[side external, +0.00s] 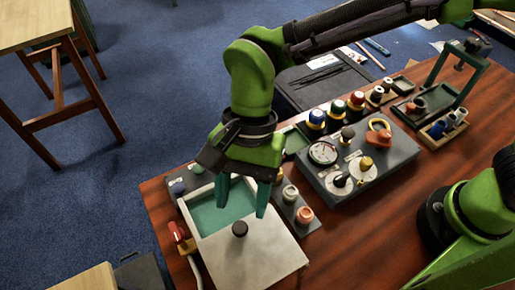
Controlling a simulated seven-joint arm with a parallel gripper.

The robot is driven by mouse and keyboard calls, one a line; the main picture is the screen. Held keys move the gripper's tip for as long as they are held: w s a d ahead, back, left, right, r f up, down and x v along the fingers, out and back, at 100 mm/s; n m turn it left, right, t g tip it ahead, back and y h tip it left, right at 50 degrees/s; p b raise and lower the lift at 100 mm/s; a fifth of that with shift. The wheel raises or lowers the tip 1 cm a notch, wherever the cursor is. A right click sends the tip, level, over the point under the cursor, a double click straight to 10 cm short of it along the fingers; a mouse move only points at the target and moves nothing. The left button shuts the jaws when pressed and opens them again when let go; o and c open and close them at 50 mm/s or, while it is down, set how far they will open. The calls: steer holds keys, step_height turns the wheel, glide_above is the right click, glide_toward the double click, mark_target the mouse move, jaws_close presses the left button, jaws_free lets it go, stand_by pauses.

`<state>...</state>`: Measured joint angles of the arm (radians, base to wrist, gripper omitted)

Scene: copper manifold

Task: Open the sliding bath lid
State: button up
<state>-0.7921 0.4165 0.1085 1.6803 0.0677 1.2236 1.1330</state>
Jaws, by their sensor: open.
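The bath (185,206) is a pale box at the front left of the wooden table, with green inside showing in its far part. Its flat light-grey lid (255,262) covers the near part and carries a dark round knob (239,229) near its far edge. My gripper (241,199) points down over the bath, with its two teal fingers apart and nothing seen between them. The fingertips appear just above and beyond the knob; I cannot tell the exact height gap.
A grey control box (345,180) with a gauge and knobs stands right of the bath. A panel with small caps (304,215) lies between them. A red-handled valve (178,232) is at the bath's left. A green frame (460,75) stands at the back right.

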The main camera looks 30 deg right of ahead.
steer(key=v, duration=1.2)
steer(key=s+d+n+t+h, duration=0.1)
steer(key=d+n+t, duration=0.4)
steer(key=d, duration=2.7)
steer(key=s+f+t, duration=0.1)
steer(key=t, duration=0.4)
